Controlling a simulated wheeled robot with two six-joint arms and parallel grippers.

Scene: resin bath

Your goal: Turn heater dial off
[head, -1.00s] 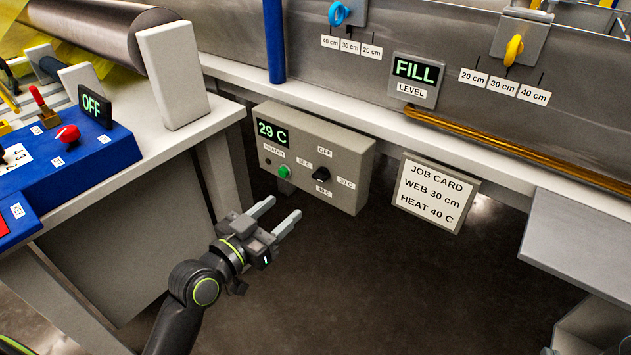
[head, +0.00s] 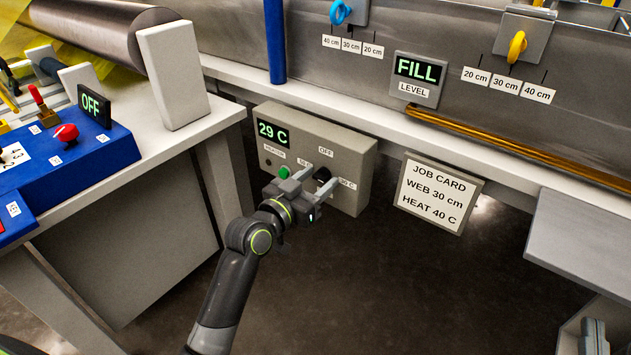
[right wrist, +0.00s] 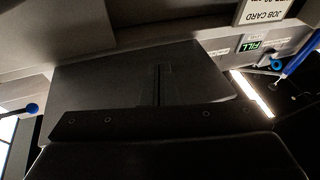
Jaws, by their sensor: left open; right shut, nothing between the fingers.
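The heater box (head: 345,160) is a grey panel under the bath's white ledge, with a green "29 C" readout (head: 272,133). Its black heater dial (head: 322,174) is on the front face, below the "OFF" label (head: 326,152). My left gripper (head: 318,179) is open in front of the panel, with one finger on each side of the dial. I cannot tell whether the fingers touch it. The gripper hides the lower label, and the dial's pointing direction is unclear. In the right wrist view, my right gripper (right wrist: 158,85) is shut and empty, away from the dial.
A green button (head: 284,172) sits just left of the dial, close to my left gripper. A job card (head: 437,192) reading "HEAT 40 C" stands to the right. A blue control console (head: 100,150) is on the left bench. The floor below the panel is clear.

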